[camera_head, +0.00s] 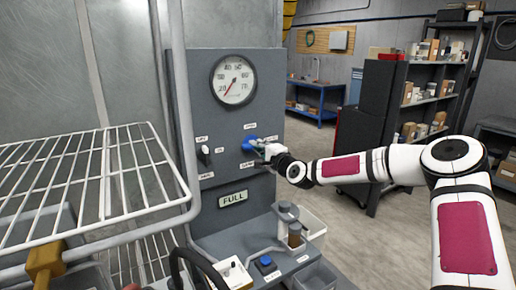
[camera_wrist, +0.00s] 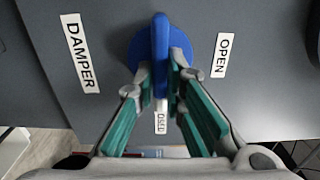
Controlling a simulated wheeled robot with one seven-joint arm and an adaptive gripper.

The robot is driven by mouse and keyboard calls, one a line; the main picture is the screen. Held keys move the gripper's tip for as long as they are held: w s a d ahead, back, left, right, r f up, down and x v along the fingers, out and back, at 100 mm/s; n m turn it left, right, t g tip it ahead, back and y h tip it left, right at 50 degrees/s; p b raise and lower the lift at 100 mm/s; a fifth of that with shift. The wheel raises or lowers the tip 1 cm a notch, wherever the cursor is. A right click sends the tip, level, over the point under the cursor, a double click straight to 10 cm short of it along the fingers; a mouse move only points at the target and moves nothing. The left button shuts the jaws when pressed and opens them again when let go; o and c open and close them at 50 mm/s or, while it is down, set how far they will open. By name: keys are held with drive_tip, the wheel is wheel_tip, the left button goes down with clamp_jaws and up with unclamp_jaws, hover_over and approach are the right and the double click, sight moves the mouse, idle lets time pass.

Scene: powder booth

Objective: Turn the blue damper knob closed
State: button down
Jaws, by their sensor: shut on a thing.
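The blue damper knob (camera_head: 247,143) is on the grey upright panel, right of the black switch. In the wrist view the knob (camera_wrist: 160,38) is a round blue disc with a raised bar, which runs up and down the picture. My gripper (camera_head: 264,150) reaches it from the right; in the wrist view its two fingers (camera_wrist: 160,82) are shut on the bar, one on each side. A third label (camera_wrist: 160,116), ending in "OSED", is partly hidden between the fingers.
A round gauge (camera_head: 233,80) is above the knob, its red needle low on the left. A black switch (camera_head: 205,155) is left of it and a FULL sign (camera_head: 233,198) below. Jars (camera_head: 290,222) stand on the ledge. A white wire rack (camera_head: 95,185) fills the left foreground.

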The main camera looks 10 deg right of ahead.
drive_tip(key=c, duration=1.7)
unclamp_jaws()
drive_tip(key=shift+o, duration=0.2)
drive_tip(key=v, duration=1.2)
